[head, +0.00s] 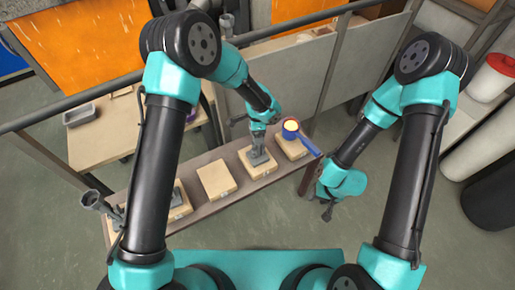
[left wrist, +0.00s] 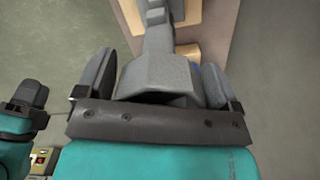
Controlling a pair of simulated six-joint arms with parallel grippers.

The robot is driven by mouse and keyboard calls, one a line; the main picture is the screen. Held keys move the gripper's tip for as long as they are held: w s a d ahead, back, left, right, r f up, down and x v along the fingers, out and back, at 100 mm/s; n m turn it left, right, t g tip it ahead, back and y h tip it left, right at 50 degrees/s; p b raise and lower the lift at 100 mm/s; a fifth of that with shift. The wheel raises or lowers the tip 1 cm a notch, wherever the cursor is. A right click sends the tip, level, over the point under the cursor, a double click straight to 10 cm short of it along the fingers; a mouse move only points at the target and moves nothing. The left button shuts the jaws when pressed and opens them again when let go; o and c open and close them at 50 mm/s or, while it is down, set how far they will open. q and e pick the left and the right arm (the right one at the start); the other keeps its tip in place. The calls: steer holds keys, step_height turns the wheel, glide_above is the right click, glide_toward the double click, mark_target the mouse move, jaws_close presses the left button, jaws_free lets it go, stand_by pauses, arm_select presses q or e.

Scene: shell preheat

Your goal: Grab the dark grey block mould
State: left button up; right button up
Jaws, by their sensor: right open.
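A grey block mould (head: 258,158) sits on a pale wooden board on the narrow bench. My left gripper (head: 262,140) is directly above it, reaching down. In the left wrist view, a dark grey piece (left wrist: 160,77) lies between the fingers of my left gripper (left wrist: 162,85), with a narrower grey part beyond it. I cannot tell whether the fingers press on it. My right gripper (head: 327,212) is open and empty, hanging over the floor to the right of the bench end.
A bare wooden board (head: 216,179) lies left of the mould. A blue-handled pan (head: 291,128) with a glowing yellow inside stands on the board to its right. Another grey mould (head: 178,197) is partly hidden behind my arm. A grey tray (head: 80,115) lies on the side table.

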arm_select(q)
steer(key=c, duration=1.4)
steer(key=shift+r, duration=0.1)
steer(key=shift+r, duration=1.7)
steer(key=s, duration=0.5)
steer(key=s+r, duration=0.1)
steer(key=s, duration=1)
steer(key=shift+r, duration=0.25)
